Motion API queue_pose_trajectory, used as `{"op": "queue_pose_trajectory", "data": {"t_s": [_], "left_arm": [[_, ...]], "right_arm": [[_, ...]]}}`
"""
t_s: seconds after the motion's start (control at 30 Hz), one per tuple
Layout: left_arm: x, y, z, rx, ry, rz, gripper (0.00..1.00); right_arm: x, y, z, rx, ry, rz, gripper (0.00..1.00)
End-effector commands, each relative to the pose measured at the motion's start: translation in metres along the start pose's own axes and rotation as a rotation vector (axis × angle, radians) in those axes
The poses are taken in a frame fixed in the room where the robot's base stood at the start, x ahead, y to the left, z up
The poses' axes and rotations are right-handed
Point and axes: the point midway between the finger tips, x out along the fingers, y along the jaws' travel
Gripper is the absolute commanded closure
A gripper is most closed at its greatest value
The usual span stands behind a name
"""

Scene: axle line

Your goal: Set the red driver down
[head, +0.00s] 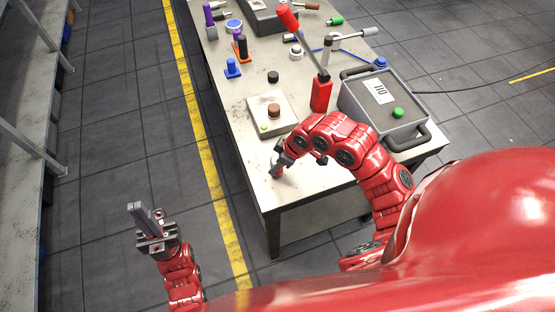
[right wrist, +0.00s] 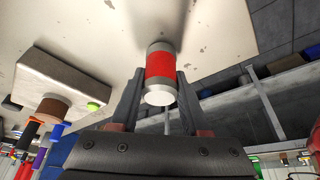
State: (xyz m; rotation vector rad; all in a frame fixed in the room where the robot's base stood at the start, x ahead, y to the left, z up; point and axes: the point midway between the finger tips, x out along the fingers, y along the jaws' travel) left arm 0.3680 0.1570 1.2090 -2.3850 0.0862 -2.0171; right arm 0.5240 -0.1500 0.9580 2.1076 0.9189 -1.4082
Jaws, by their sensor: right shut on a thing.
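My right gripper (head: 277,168) is low over the near left part of the worktable (head: 262,173). In the right wrist view its fingers (right wrist: 158,100) are shut on a short cylinder with a red band and pale grey ends, which I take for the red driver (right wrist: 160,68). Its far end is at or very near the tabletop; I cannot tell whether it touches. In the head view the driver is mostly hidden by the gripper. My left gripper (head: 142,213) is over the floor left of the table, with no thing visible in it; its finger gap is unclear.
A pale plate with a brown knob (head: 274,110) lies just beyond my right gripper. A red upright block (head: 321,95) with a lever and a grey case (head: 385,105) stand to the right. Tools fill the far end. The table's near left corner is bare.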

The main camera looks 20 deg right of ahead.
Motion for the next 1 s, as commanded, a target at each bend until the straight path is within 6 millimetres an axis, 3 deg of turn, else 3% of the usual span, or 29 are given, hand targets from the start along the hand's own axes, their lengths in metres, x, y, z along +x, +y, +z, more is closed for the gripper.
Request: {"op": "queue_pose_trajectory", "data": {"t_s": [0.37,0.4,0.57,1.0], "left_arm": [[-0.002,0.0,0.0,0.0,0.0,0.0,1.0],[-0.002,0.0,0.0,0.0,0.0,0.0,1.0],[-0.001,0.0,0.0,0.0,0.0,0.0,1.0],[-0.002,0.0,0.0,0.0,0.0,0.0,1.0]], "right_arm": [[0.005,0.001,0.002,0.0,0.002,0.002,1.0],[0.005,0.001,0.002,0.001,0.001,0.002,0.51],[0.004,0.001,0.002,0.001,0.001,0.002,0.24],[-0.007,0.002,0.0,0.004,0.006,0.002,0.24]]}}
